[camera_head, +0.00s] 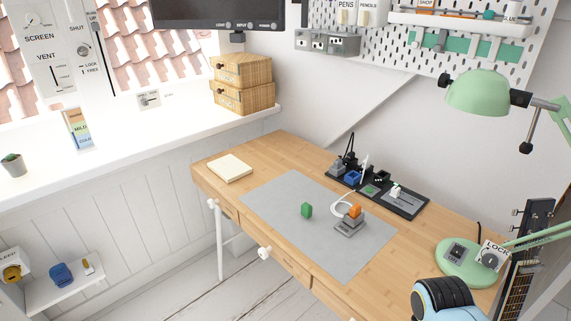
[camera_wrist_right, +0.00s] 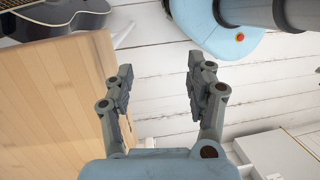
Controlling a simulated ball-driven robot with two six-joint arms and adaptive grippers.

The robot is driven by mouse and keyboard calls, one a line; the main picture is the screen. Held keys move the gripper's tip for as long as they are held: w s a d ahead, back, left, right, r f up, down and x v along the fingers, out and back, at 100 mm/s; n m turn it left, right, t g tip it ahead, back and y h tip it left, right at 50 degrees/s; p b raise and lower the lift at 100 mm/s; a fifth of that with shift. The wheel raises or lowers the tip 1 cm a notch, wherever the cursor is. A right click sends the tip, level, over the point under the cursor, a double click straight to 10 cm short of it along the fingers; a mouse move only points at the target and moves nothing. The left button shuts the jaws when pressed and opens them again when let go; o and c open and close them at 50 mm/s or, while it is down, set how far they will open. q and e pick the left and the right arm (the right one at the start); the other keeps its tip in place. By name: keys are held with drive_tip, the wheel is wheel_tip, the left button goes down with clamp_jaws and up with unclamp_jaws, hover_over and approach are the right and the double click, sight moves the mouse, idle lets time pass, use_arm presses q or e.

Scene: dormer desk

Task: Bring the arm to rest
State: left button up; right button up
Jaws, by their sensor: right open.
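My right gripper (camera_wrist_right: 160,73) shows in the right wrist view. Its two fingers are spread apart with nothing between them, over white floorboards (camera_wrist_right: 160,100). The desk (camera_wrist_right: 50,110) lies to the left of the fingers in that view, with its edge close to the left finger. In the head view only a blue and black part of my right arm shows at the bottom right, by the front of the desk (camera_head: 262,150); the right gripper itself is outside that view. My left gripper is not in either view.
On the desk are a grey mat (camera_head: 275,195) with a green block (camera_head: 307,210) and an orange-topped grey piece (camera_head: 352,218), a notepad (camera_head: 230,168), a black tray (camera_head: 408,205) and a green lamp (camera_head: 478,93). A dark guitar (camera_wrist_right: 50,18) lies near the desk in the wrist view.

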drive_tip(key=s+d+f+m+t+b, duration=0.1)
drive_tip(key=s+d+f+m+b, duration=0.1)
drive_tip(key=s+f, duration=0.7)
drive_tip(key=s+d+f+m+t+b, duration=0.1)
drive_tip(key=s+d+f+m+b, duration=0.2)
drive_tip(key=s+f, duration=0.6)
drive_tip(key=s+d+f+m+t+b, duration=0.1)
drive_tip(key=s+f+b, duration=0.3)
drive_tip(key=s+f, duration=0.6)
wheel_tip(320, 180, down, 2)
drive_tip(key=shift+d+f+m+b, duration=0.2)
drive_tip(key=shift+d+m+b, duration=0.2)
drive_tip(key=shift+d+m, duration=0.3)
